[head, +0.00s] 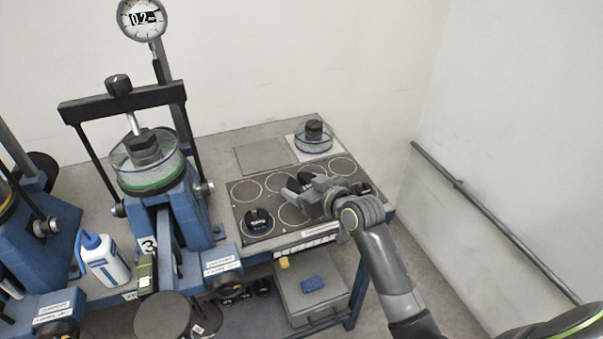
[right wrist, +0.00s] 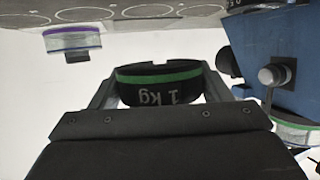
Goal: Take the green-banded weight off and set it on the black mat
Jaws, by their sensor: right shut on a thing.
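My right gripper (head: 308,190) is shut on a black weight with a green band, marked 1 kg. The green-banded weight (right wrist: 160,85) sits between the fingers in the right wrist view, which shows the scene upside down. In the head view the gripper mostly hides it. The gripper is over the dark mat with white rings (head: 270,202). The right wrist view shows several of the mat's rings at its top edge, with a pale gap between them and the weight. The weight looks held above the mat. My left gripper is not in view.
Another black weight (head: 258,221) stands in a front-left ring. A clear dish with a purple band (head: 313,142) sits behind the mat, beside a bare grey square (head: 262,156). The blue lever frame (head: 187,205) stands left, carrying a green-banded dish (head: 148,172). A white bottle (head: 104,262) is farther left.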

